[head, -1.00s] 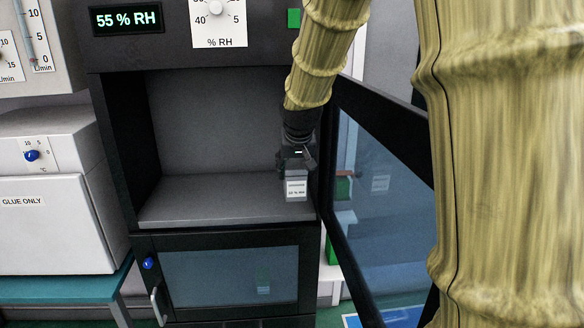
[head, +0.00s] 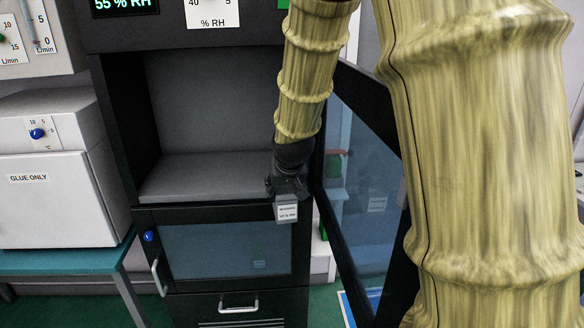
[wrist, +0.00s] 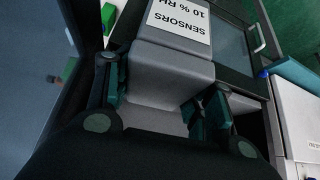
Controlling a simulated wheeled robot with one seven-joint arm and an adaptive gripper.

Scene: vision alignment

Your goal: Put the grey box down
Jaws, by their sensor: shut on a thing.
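My gripper (head: 286,188) is shut on the grey box (head: 287,211) and holds it in the air, at the right front of the dark cabinet. In the wrist view the grey box (wrist: 170,72) sits between my two fingers, and its white label reads "SENSORS 10 % RH", upside down. The cabinet's upper compartment is open, and its grey shelf (head: 200,178) looks bare. In the head view the box overlaps the top right of the lower door.
The cabinet's glass door (head: 345,120) stands open close to the right of my gripper. Below the shelf is a shut lower door (head: 215,245) with a handle. A white "GLUE ONLY" unit (head: 60,205) stands on a teal table (head: 75,262) at the left.

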